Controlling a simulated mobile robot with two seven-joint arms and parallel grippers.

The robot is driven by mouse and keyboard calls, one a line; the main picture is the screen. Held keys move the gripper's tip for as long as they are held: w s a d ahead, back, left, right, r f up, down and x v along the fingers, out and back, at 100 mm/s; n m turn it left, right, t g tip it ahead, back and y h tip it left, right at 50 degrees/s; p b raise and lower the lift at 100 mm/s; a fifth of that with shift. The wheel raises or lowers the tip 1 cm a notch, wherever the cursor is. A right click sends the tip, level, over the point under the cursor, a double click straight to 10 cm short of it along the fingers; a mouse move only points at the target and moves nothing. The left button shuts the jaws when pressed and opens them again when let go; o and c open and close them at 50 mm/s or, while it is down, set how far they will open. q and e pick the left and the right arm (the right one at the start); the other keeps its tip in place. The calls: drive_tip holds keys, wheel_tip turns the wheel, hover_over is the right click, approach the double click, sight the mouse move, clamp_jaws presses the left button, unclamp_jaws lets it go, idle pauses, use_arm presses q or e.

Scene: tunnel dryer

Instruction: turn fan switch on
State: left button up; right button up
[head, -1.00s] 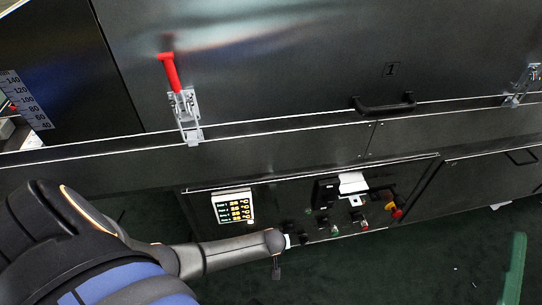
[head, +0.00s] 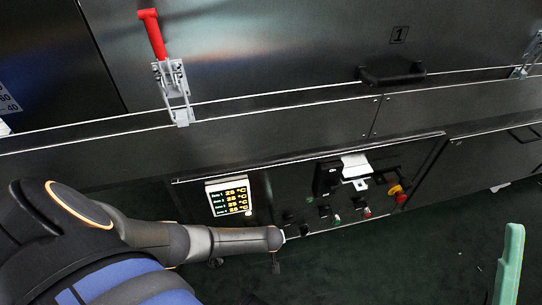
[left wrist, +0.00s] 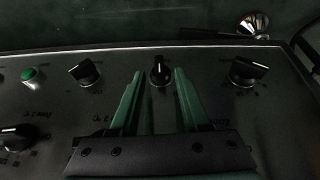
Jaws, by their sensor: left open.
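The black control panel (head: 280,190) is low on the dryer and carries several small knobs and buttons. I cannot tell which one is the fan switch. In the left wrist view, a black rotary knob (left wrist: 160,70) with a pale pointer line stands between the green fingertips of my left gripper (left wrist: 159,78). The fingers are open, one on each side, with gaps to the knob. More black knobs sit to the left (left wrist: 85,72) and right (left wrist: 246,71). In the head view my left arm reaches the panel's lower left, hiding the fingers. A green finger, apparently of my right gripper (head: 510,262), shows at lower right.
A lit temperature display (head: 229,198) is left on the panel. A red and yellow stop button (head: 398,193) is at its right. A red-handled clamp (head: 165,70) and a black handle (head: 391,72) are above. A green push button (left wrist: 30,75) is left in the wrist view.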

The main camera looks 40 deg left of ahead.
use_arm(q)
drive_tip(key=shift+b+x, duration=0.9)
drive_tip(key=shift+x, duration=0.8)
use_arm(e)
drive_tip(key=shift+w+a+f+g+y, duration=0.1)
drive_tip(key=shift+a+f+g+y, duration=0.1)
drive_tip(key=shift+f, duration=0.6)
drive_tip(key=shift+a+f+g+y, duration=0.1)
drive_tip(key=shift+f+g, duration=0.1)
drive_tip(key=shift+f, duration=0.6)
use_arm(q)
clamp_jaws()
use_arm(e)
drive_tip(key=shift+r, duration=0.1)
